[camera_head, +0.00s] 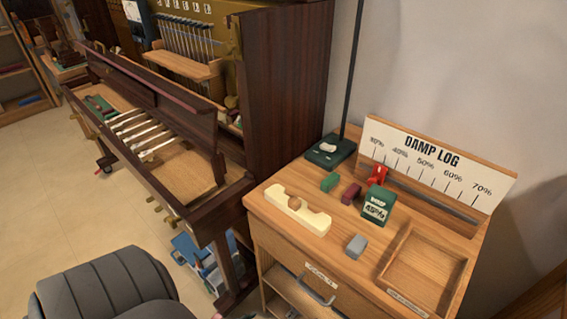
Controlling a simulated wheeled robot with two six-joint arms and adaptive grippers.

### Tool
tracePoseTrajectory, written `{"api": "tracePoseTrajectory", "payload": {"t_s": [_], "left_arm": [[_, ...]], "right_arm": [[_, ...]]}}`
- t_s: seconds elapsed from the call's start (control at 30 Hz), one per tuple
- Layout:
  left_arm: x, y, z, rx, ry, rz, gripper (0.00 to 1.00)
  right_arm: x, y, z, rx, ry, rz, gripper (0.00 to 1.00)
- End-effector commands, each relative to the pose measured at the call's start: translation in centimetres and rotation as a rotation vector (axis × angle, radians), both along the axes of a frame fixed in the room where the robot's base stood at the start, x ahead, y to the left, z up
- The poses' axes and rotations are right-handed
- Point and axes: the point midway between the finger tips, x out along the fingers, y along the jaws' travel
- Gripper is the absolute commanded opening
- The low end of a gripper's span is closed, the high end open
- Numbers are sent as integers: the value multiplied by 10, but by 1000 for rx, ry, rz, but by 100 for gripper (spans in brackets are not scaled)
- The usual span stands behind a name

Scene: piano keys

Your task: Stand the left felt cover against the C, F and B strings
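Neither of my grippers is in view. The open upright piano stands at the left, with a row of strings (190,38) in its upper opening. Small letter labels (185,6) run above the strings, too small to read surely. A pale wooden ledge (187,68) lies below the strings. I cannot tell for sure which thing is the left felt cover. A green piece (99,103) also lies at the left of the key bed.
The wooden cabinet (285,232) at the right bears a cream notched block (297,211), a green damp meter (377,205), a grey block (356,246), an empty tray (424,263) and a DAMP LOG board (437,165). A dark grey seat (103,287) stands in front of the piano.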

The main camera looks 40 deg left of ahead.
Motion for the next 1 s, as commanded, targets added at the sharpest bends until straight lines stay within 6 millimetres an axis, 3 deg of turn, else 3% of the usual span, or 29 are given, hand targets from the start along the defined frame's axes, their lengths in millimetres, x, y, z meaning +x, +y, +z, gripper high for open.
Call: {"api": "tracePoseTrajectory", "payload": {"t_s": [0.03, 0.1, 0.2, 0.3, 0.4, 0.57, 0.7, 1.0], "left_arm": [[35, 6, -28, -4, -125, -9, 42], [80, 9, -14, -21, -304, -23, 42], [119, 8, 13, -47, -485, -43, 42], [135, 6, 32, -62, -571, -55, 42], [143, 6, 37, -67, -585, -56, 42], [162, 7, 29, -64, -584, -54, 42], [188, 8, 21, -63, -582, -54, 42], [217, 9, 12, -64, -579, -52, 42]], "right_arm": [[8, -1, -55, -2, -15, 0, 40], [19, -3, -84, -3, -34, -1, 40], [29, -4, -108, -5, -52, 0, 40], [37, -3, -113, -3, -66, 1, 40], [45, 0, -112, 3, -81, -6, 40], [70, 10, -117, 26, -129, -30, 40], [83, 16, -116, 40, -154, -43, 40], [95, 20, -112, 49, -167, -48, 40]]}}
